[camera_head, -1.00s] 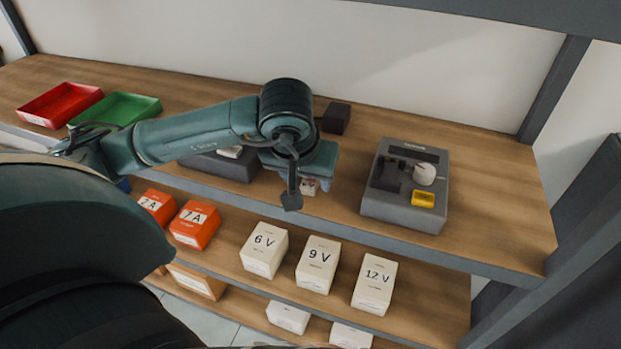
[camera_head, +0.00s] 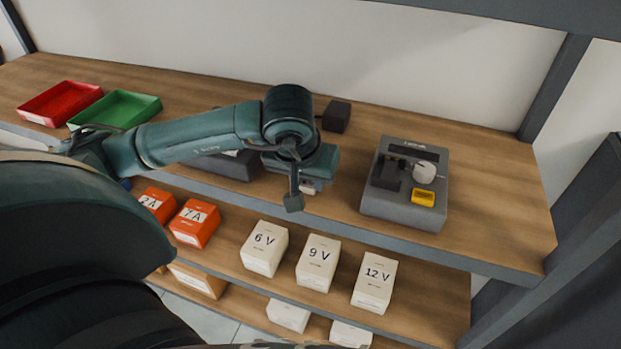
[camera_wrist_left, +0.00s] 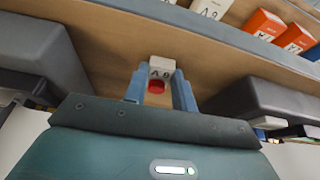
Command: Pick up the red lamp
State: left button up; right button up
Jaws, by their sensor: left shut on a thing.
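The red lamp (camera_wrist_left: 156,87) shows in the left wrist view as a small red round part with a white, marked block against it. It sits between the two blue fingers of my left gripper (camera_wrist_left: 160,90), which is shut on it. In the head view the left gripper (camera_head: 311,184) is over the front part of the upper shelf, mostly hidden under my wrist. Only a small pale bit of the held piece shows there. Whether it is clear of the shelf is hard to tell. My right gripper is not in view.
A grey device (camera_head: 402,210) with a white knob and yellow block stands right of the gripper. A dark box (camera_head: 240,165) is partly behind my arm. Red (camera_head: 60,103) and green (camera_head: 115,108) trays stand at left. Labelled white and orange boxes fill the shelf below.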

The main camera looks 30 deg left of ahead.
aim_at(307, 186)
pick_arm(q)
notch_tip(307, 186, up, 10)
dwell(0.6)
dwell(0.8)
jog(key=shift+s, duration=0.1)
